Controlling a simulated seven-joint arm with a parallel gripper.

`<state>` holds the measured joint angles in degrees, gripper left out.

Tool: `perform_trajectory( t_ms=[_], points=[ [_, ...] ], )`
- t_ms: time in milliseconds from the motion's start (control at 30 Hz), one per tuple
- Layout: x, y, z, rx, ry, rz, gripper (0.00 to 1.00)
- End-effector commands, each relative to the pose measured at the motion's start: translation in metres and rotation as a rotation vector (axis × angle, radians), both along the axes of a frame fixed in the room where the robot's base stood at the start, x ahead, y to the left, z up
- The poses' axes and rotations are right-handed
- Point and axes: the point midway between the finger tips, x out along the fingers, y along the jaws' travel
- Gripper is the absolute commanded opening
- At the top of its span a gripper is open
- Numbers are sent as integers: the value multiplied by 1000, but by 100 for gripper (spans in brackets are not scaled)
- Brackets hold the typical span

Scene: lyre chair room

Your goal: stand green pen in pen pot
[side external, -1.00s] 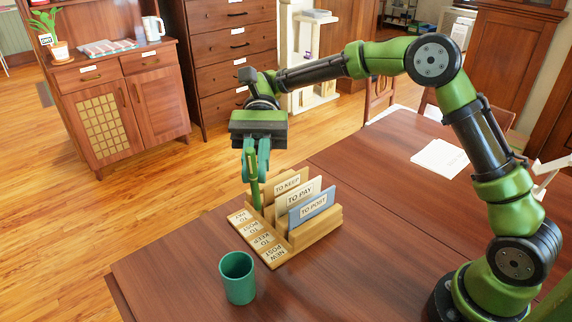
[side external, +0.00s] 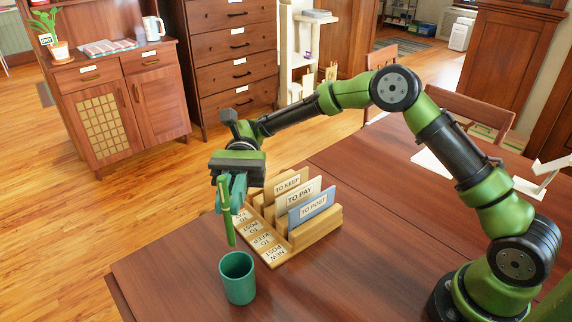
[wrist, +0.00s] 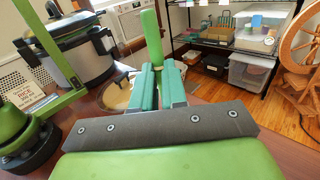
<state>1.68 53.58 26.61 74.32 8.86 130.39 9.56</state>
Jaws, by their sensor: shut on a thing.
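The green pen (side external: 229,228) is held upright, slightly tilted, in my gripper (side external: 231,205). My gripper is shut on it, and the pen's lower end hangs below the fingers. In the wrist view the pen (wrist: 151,38) sticks out past the closed teal fingers (wrist: 158,90). The green pen pot (side external: 238,284) stands upright on the table in the side view. The pen's lower end is above the pot's rim and a little to the left in the picture, apart from it. The pot is not clearly seen in the wrist view.
A wooden letter rack (side external: 318,232) with labelled cards and a labelled tray stands just behind and right of the pot. The brown table (side external: 190,265) is clear left of the pot. A large pot-like appliance (wrist: 80,50) shows in the wrist view.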

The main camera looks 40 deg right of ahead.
Motion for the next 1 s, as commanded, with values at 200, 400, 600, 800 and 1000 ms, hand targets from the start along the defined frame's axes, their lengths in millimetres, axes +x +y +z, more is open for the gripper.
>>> perform_trajectory(
  t_ms=[200, 400, 600, 800, 1000],
  points=[
    [0, 0, -19, -1, 1, 0, 0],
    [0, 0, -34, -1, 1, 0, 0],
    [0, 0, -50, 0, 0, 0, 0],
    [0, 0, -66, -1, 1, 0, 0],
    [0, 0, -83, -1, 1, 1, 0]
  ],
)
